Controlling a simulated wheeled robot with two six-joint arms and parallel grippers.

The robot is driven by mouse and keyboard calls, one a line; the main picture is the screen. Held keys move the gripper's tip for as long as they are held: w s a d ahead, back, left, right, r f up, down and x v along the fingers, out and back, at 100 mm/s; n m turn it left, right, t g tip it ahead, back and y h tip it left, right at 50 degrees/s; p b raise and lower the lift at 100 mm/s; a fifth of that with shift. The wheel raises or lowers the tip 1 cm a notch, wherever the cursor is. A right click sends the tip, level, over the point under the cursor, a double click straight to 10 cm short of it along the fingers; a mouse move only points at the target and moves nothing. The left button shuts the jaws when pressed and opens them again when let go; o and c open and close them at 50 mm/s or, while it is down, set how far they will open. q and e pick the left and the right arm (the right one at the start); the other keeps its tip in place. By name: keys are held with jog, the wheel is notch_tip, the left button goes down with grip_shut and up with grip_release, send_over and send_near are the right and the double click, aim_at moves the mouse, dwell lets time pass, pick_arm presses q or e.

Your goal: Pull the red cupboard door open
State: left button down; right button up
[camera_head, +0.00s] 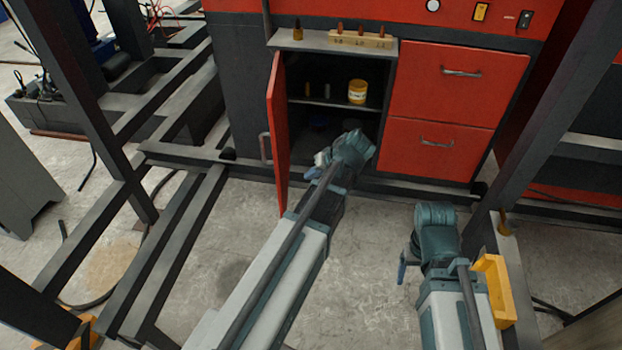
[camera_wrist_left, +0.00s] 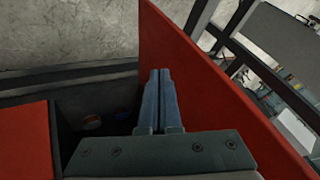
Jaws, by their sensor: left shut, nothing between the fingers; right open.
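The red cupboard door (camera_head: 278,135) stands swung out from the cabinet, hinged at its left, with its handle (camera_head: 265,147) on the outer face. The dark cupboard interior shows. My left gripper (camera_head: 313,172) is in front of the opening, on the inner side of the door. In the left wrist view its fingers (camera_wrist_left: 160,75) are shut with nothing between them, close beside the red door (camera_wrist_left: 205,80); I cannot tell whether they touch it. My right gripper (camera_head: 402,270) is open and empty, low in front of the drawers; its fingertips are partly hidden.
A yellow can (camera_head: 357,92) stands on the cupboard's shelf. Two red drawers (camera_head: 455,85) are shut at the right. A small ledge (camera_head: 312,43) with a wooden block juts out above the opening. Dark metal frame beams (camera_head: 180,240) stand at the left, a post at the right.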

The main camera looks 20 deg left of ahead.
pick_arm(q)
jog(key=a+f+b, duration=0.4)
jog(key=a+f, duration=0.1)
jog(key=a, duration=0.2)
jog(key=shift+s+a+f, duration=0.25)
jog(key=shift+s+a, duration=0.05)
jog(key=shift+s, duration=0.05)
